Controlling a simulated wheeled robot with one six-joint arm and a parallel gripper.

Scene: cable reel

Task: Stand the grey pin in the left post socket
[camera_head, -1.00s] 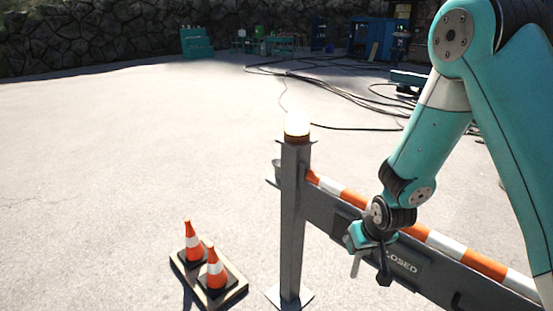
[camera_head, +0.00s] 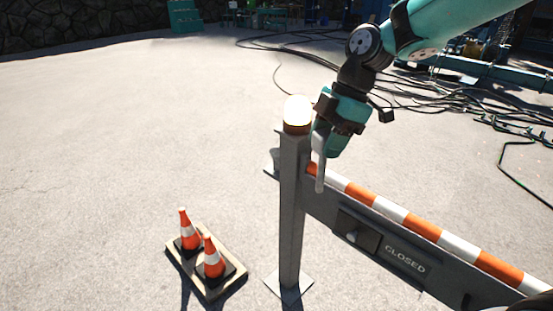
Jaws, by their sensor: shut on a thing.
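The grey pin (camera_head: 320,174) hangs nearly upright from my gripper (camera_head: 324,140), which is shut on its upper part. The pin is just right of the grey post (camera_head: 290,215) in the picture, in front of the near end of the striped barrier arm (camera_head: 415,225). Whether it touches the post or the arm I cannot tell. The post carries a glowing lamp (camera_head: 297,112) on top. A small bracket (camera_head: 272,164) sticks out on the post's left side. The socket's opening cannot be made out.
Two orange and white cones (camera_head: 212,260) stand on a pallet (camera_head: 232,288) left of the post. A box with a knob (camera_head: 358,236) sits on the barrier beside the word CLOSED. Black cables (camera_head: 440,115) lie behind. The ground at left is clear.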

